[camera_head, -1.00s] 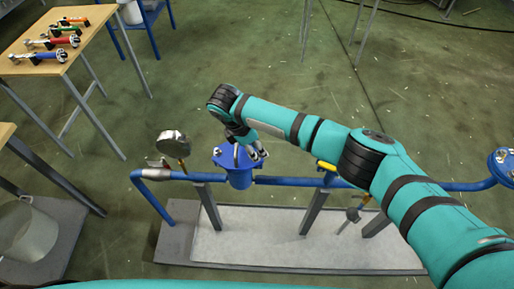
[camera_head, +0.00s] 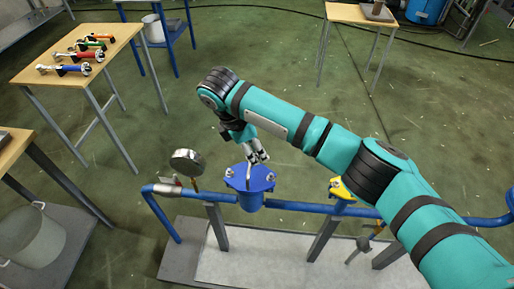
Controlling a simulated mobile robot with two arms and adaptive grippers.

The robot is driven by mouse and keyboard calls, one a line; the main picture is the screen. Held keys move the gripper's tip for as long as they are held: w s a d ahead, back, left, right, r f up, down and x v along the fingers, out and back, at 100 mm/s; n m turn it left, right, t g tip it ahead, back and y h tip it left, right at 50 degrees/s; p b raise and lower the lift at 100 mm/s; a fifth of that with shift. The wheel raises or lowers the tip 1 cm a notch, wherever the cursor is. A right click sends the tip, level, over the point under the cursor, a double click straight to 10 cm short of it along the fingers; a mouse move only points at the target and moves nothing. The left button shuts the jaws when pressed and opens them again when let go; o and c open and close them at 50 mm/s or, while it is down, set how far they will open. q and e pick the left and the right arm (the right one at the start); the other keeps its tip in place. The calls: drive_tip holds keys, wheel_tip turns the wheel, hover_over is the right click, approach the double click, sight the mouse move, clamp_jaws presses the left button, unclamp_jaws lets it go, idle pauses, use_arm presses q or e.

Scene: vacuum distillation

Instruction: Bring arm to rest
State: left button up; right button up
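My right arm, teal with black joints, reaches in from the lower right. Its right gripper (camera_head: 257,158) points down, with grey fingers just above and behind the blue flanged vessel (camera_head: 252,196) in the picture. No object shows clearly in the fingers; whether they are spread or closed is too small to tell, as is whether they touch the vessel. My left arm and gripper are not in view.
A blue pipe (camera_head: 290,206) runs through the vessel, with a round gauge (camera_head: 188,162) at left and a yellow part (camera_head: 340,188) at right. A wooden table (camera_head: 97,50) holds several coloured-handled tools. A bucket (camera_head: 35,236) stands lower left.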

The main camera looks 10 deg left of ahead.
drive_tip(key=shift+f, duration=0.1)
drive_tip(key=s+f+m+g+y, duration=0.1)
drive_tip(key=s+f+m+y, duration=0.6)
drive_tip(key=s+f, duration=0.4)
drive_tip(key=s+d+m+t+h, duration=0.1)
drive_tip(key=s+d+m, duration=0.4)
drive_tip(key=d, duration=0.4)
drive_tip(key=s+d+f+m+t+h, duration=0.1)
drive_tip(key=s+d+m, duration=0.35)
drive_tip(key=d, duration=0.45)
drive_tip(key=s+d+m+t+h, duration=0.1)
drive_tip(key=s+d+m, duration=0.35)
drive_tip(key=d, duration=0.45)
wheel_tip(320, 180, down, 28)
drive_tip(key=s+g, duration=0.1)
drive_tip(key=s, duration=0.2)
drive_tip(key=s+d+f+g, duration=0.1)
drive_tip(key=s+d+f, duration=0.2)
drive_tip(key=s+f, duration=1.1)
drive_tip(key=shift+s+f+n, duration=0.4)
drive_tip(key=shift+s, duration=0.55)
